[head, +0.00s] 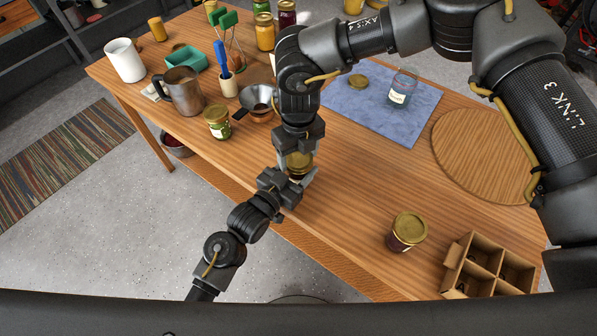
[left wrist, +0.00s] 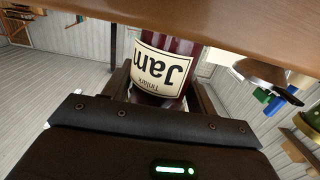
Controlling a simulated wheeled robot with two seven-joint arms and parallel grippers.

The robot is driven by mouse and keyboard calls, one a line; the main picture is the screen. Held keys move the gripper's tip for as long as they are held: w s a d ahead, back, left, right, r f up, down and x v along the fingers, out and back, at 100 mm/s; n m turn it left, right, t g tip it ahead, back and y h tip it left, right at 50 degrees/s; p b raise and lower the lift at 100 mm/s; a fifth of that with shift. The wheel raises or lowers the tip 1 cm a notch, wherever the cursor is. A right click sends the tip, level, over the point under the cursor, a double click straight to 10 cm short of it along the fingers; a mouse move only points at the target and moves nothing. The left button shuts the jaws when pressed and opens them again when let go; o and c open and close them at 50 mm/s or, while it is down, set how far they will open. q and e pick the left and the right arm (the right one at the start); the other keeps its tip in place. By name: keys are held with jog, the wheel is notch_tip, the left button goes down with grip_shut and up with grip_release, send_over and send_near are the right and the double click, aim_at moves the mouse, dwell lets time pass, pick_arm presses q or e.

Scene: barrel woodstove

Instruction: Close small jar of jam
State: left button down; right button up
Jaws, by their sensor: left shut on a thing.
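A small jar of dark red jam (head: 297,174) with a gold lid (head: 299,160) is between my two grippers near the table's front edge. In the left wrist view the jar (left wrist: 165,72) fills the space between the fingers, its cream "Jam" label upside down. My left gripper (head: 290,182) is shut on the jar's body from the front. My right gripper (head: 300,150) points down from above at the lid. Its fingertips are at the lid, but whether they grip it is hidden. The lid's seating on the rim cannot be made out.
A lidded dark jam jar (head: 404,236) and a divided cardboard box (head: 484,270) stand at right. A blue cloth (head: 385,112) holds a glass jar (head: 402,88) and loose lid (head: 358,81). A funnel (head: 257,97), green-labelled jar (head: 217,122) and metal pitcher (head: 184,92) stand left.

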jog(key=o, duration=1)
jog(key=shift+o, duration=0.8)
jog(key=shift+a, duration=0.1)
notch_tip(320, 180, up, 12)
jog(key=shift+w, duration=0.1)
pick_arm(q)
jog(key=shift+c, duration=1.9)
grip_release()
